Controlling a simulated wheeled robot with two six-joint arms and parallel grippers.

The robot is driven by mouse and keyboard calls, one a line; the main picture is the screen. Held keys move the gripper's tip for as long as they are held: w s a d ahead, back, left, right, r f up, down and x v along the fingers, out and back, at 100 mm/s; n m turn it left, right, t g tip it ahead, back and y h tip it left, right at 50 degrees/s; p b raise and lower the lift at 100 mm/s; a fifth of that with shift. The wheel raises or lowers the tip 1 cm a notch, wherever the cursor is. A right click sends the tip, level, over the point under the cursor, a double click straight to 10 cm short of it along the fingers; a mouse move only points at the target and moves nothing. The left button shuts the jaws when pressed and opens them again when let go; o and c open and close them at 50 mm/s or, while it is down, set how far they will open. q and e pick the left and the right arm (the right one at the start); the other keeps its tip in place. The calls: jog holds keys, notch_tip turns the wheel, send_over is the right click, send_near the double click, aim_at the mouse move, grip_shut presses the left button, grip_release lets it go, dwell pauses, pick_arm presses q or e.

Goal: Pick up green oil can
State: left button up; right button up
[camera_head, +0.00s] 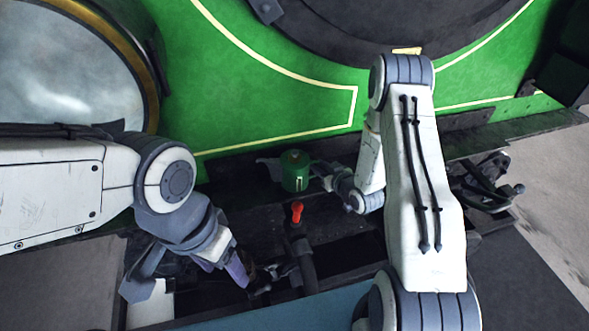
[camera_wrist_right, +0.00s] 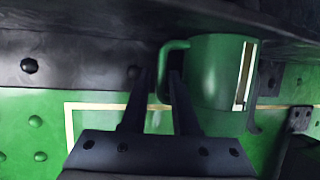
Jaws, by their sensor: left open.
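The green oil can (camera_head: 295,172) stands on a dark ledge against the green tram front, with its spout to the left. The right wrist view shows it upside down, with its body (camera_wrist_right: 222,75) right of the fingers and its handle toward them. My right gripper (camera_head: 330,172) is at the can's right side. In the wrist view its two fingers (camera_wrist_right: 162,75) are apart, with the handle's bar between their tips; I cannot tell whether they touch it. My left gripper (camera_head: 262,280) is open, low in front of the ledge, partly lost among dark parts.
A red-topped lever (camera_head: 297,212) stands just in front of the can. Dark metal fittings (camera_head: 485,185) lie right of my right arm. A round window (camera_head: 70,65) is at upper left. The green panel (camera_head: 260,100) rises close behind the can.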

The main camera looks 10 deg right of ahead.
jog(key=shift+p+x, duration=0.4)
jog(key=shift+x, duration=1.35)
jog(key=shift+r, duration=0.1)
grip_shut()
